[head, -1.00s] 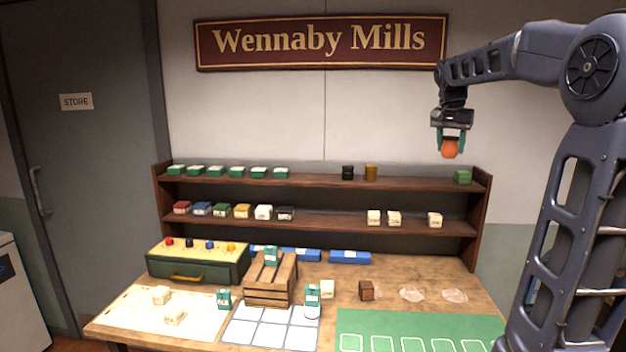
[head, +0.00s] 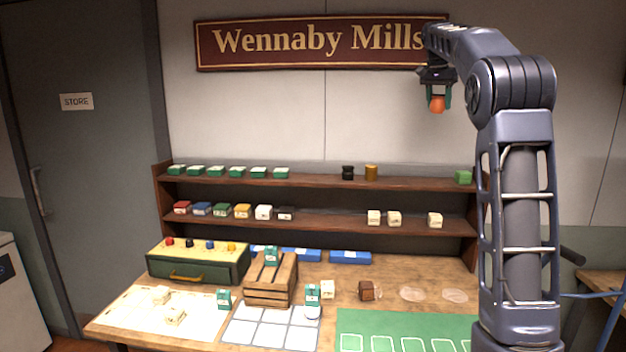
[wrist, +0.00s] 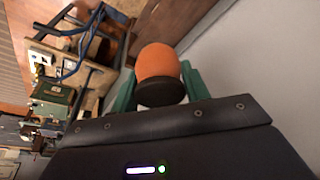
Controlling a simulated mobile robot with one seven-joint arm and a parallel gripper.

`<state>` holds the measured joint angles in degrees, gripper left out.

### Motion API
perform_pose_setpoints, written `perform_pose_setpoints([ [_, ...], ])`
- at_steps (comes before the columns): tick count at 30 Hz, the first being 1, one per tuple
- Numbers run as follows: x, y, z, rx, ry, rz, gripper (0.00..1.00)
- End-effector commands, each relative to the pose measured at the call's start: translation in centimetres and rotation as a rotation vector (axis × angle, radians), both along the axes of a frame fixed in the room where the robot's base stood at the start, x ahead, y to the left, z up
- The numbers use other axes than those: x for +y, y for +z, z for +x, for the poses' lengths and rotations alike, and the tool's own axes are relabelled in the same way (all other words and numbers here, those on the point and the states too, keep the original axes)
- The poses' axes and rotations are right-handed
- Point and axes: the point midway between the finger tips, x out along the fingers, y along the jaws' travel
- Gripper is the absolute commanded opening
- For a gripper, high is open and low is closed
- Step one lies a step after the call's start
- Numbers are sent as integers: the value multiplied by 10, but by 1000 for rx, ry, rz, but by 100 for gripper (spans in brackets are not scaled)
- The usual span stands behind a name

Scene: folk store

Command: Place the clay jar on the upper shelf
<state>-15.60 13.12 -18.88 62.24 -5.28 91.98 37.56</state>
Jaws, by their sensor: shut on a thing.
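The orange clay jar (head: 437,104) is held between the green fingers of my gripper (head: 437,98), high above the shelf unit and in front of the wall. In the wrist view the jar (wrist: 159,63) shows an orange rounded body and a dark band at the end nearer the camera, with the gripper fingers (wrist: 158,85) on both sides. The upper shelf (head: 320,181) lies well below the jar. A black jar (head: 347,172) and an ochre jar (head: 371,172) stand side by side on it, to the left of my gripper.
Bare shelf lies between the ochre jar and the block. The lower shelf (head: 330,224) holds small boxes. A wooden crate (head: 270,294) stands on the table.

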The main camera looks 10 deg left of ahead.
Motion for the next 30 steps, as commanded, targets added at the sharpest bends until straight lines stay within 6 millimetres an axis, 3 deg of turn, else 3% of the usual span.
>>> perform_pose_setpoints([
  [3, 4, -3, 27, 0, -23, -3, 21],
  [9, 11, -7, 60, -1, -49, -8, 21],
  [19, 18, -14, 87, -1, -69, -16, 21],
  [30, 23, -24, 100, -1, -76, -19, 21],
])
